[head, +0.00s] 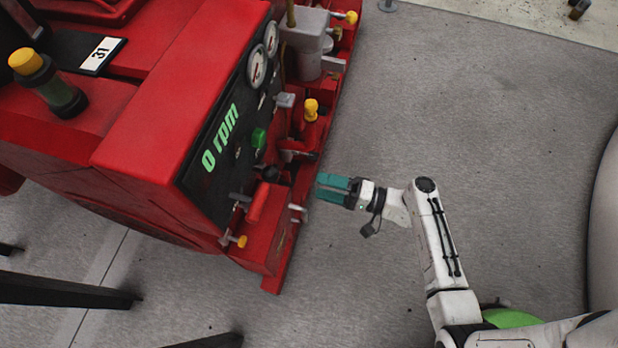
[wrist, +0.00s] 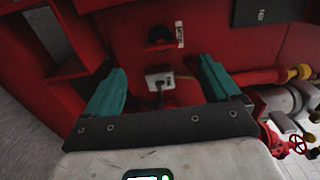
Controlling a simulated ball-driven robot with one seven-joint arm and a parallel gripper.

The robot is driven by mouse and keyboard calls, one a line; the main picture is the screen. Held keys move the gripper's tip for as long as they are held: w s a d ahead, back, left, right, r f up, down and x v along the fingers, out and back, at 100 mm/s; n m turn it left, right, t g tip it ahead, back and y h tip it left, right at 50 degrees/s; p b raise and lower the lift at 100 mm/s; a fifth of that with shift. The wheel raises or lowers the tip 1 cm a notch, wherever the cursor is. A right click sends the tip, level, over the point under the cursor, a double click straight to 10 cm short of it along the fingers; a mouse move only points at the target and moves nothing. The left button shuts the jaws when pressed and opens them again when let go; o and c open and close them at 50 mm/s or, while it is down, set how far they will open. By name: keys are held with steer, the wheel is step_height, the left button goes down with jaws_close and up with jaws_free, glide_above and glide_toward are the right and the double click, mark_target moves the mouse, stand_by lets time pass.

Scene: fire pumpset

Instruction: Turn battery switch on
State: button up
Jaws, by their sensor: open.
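My gripper (head: 322,187) is open and empty, its teal fingers pointing left at the side of the red pumpset (head: 180,90). In the wrist view, the gripper (wrist: 161,75) faces a red panel, with its two fingers apart. Between and beyond the fingertips is a small grey box (wrist: 159,79) with a dark part on it. Above it is a black round knob (wrist: 160,38) beside a white label (wrist: 180,34). The label text is too small to read, so I cannot tell which is the battery switch. Neither part visibly touches the fingers.
A yellow-capped fitting (head: 311,110) stands nearby. Grey floor (head: 480,100) is clear right of the pumpset.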

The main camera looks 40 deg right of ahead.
steer(key=shift+v, duration=1.2)
steer(key=shift+a, duration=0.1)
steer(key=s+a+f+n+g+h, duration=0.25)
steer(key=s+a+n+g, duration=0.25)
steer(key=s+n+g, duration=0.45)
step_height(320, 180, up, 2)
steer(key=s+d+g+h, duration=0.2)
steer(key=d+g+h, duration=0.1)
steer(key=g+h, duration=0.1)
steer(key=s+d+r+h+p, duration=0.1)
steer(key=r+h+p, duration=0.1)
steer(key=r+p, duration=1.7)
steer(key=d+r+h+p, duration=0.2)
steer(key=r+p, duration=1.7)
steer(key=r, duration=0.6)
steer(key=shift+s+r+n, duration=0.15)
steer(key=shift+s+n, duration=0.2)
steer(key=shift+s, duration=0.05)
steer(key=shift+d, duration=0.1)
